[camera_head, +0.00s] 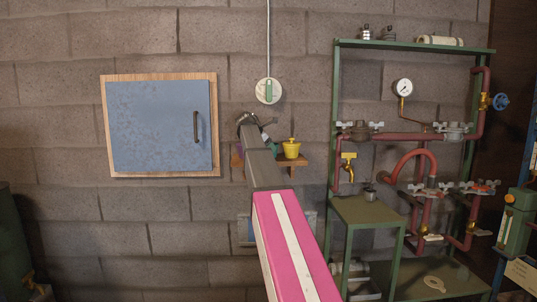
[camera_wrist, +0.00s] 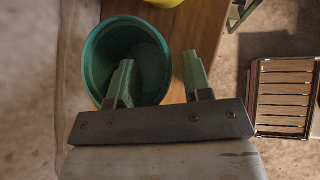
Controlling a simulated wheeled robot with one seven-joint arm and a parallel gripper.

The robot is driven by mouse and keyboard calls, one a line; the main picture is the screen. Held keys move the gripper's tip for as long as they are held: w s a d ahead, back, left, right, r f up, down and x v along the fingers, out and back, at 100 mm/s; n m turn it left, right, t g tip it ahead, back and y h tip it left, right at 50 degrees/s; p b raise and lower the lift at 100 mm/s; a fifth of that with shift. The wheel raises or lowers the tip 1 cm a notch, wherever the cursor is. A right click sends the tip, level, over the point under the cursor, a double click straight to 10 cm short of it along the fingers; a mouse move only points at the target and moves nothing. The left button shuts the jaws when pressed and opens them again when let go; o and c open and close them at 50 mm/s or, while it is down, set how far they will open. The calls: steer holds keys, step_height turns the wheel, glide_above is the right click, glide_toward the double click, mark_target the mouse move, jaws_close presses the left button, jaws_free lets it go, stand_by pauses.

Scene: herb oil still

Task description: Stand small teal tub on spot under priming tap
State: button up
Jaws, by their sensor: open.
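The teal tub (camera_wrist: 97,62) stands open side up on a wooden wall shelf (camera_wrist: 200,30), seen from above in the wrist view. My gripper (camera_wrist: 158,58) is open at the tub's right side. One green finger overlaps the tub's opening and the other is outside it, over the shelf. I cannot tell how deep the fingers reach or whether they touch the wall. In the head view my arm hides most of the tub. The brass priming tap (camera_head: 348,160) is on the green rack at the right, above a green stand top (camera_head: 365,209).
A yellow lidded pot (camera_head: 291,149) stands close beside the tub on the shelf. Something purple (camera_head: 238,158) shows at the shelf's left end. A small metal item (camera_head: 370,193) is on the stand top near the tap. A blue wall cabinet (camera_head: 160,127) is at the left.

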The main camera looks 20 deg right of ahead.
steer(key=shift+w+d+f, duration=0.1)
steer(key=shift+d+f, duration=0.35)
steer(key=shift+f, duration=0.05)
jaws_close()
